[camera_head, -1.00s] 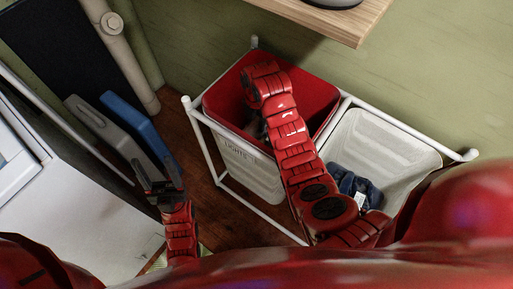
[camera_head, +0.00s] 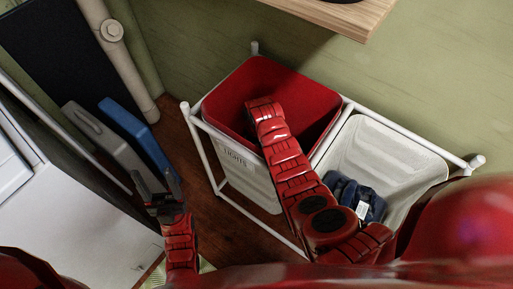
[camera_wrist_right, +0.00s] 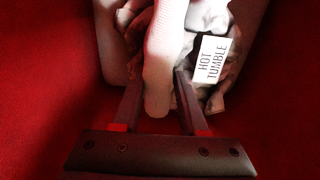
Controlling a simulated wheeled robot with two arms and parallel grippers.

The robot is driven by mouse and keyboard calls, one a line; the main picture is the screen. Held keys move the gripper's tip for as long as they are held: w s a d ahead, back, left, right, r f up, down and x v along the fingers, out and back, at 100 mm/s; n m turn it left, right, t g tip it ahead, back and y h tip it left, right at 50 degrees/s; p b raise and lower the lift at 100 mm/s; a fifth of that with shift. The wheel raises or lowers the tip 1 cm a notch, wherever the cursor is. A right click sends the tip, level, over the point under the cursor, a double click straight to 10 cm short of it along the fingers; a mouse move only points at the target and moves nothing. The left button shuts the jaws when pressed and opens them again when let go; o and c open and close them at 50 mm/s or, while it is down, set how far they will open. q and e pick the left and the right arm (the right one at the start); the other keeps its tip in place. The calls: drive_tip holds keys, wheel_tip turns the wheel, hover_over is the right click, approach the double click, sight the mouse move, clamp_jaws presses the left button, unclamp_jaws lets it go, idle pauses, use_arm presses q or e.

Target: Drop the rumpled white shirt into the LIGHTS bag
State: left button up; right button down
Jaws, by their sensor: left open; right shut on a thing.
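The LIGHTS bag (camera_head: 297,85) hangs in a white frame, with a red lining and dark lettering on its pale front. My right arm reaches over its near side, and the hand is hidden inside in the head view. In the right wrist view my right gripper (camera_wrist_right: 158,78) is shut on the rumpled white shirt (camera_wrist_right: 168,50), with red lining all around. A fold of cloth lies between the fingers, and a label (camera_wrist_right: 210,60) reads HOT TUMBLE. My left gripper (camera_head: 160,193) is open and empty, left of the bag, well apart from it.
A second, pale-lined bag (camera_head: 385,150) beside it on the right holds dark blue clothing (camera_head: 352,193). A wooden shelf (camera_head: 340,18) juts out above. Grey and blue panels (camera_head: 140,135) and a white appliance (camera_head: 75,225) stand at left. Wooden floor (camera_head: 215,215) shows between.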

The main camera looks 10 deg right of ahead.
drive_tip(key=shift+f+b, duration=0.6)
drive_tip(key=shift+b, duration=0.05)
drive_tip(key=shift+c, duration=2.2)
unclamp_jaws()
drive_tip(key=shift+r+p, duration=0.7)
wheel_tip(320, 180, up, 8)
drive_tip(key=shift+w+f, duration=0.1)
drive_tip(key=shift+r+p, duration=1.2)
drive_tip(key=shift+r, duration=0.85)
